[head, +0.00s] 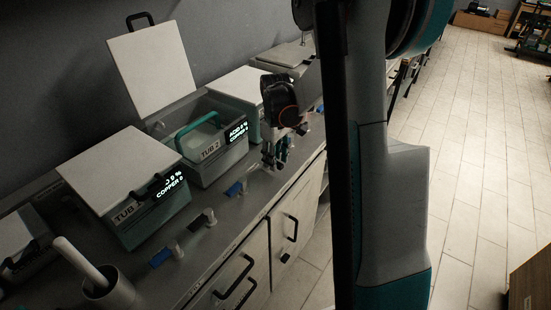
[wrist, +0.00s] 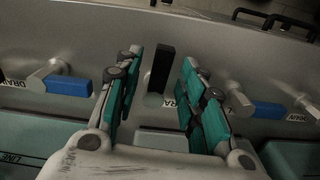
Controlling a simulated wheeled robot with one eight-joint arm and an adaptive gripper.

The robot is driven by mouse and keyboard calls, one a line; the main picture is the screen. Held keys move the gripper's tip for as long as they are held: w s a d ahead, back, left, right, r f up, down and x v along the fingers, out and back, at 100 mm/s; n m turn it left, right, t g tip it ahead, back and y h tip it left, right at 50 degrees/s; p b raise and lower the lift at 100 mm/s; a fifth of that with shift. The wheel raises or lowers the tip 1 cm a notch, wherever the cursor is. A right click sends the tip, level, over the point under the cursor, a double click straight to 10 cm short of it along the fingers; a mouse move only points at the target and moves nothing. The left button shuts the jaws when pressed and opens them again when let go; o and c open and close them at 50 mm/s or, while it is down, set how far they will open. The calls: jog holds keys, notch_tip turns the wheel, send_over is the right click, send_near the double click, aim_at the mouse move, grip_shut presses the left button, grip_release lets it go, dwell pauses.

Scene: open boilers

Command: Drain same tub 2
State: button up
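Tub 2 (head: 212,160) stands on the counter with its white lid (head: 150,66) raised. A teal handle (head: 197,129) shows in its opening, and a lit display (head: 238,132) on its front names acid and copper. My gripper (head: 275,158) is over the counter's front strip, right of tub 2 in the head view. In the wrist view my gripper (wrist: 153,95) is open, its two fingers apart on either side of a black drain handle (wrist: 161,68). I cannot tell whether either finger touches it. The drain label beneath is partly hidden.
Blue drain handles flank my gripper at left (wrist: 69,82) and right (wrist: 268,110). A closed tub (head: 122,180) stands nearer, and another closed tub (head: 240,88) beyond. A grey cup with a white rod (head: 112,292) is at lower left. Cupboard handles (head: 291,228) project below the counter.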

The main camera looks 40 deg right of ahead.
notch_tip(320, 180, up, 12)
jog(key=shift+f, duration=0.2)
dwell(0.6)
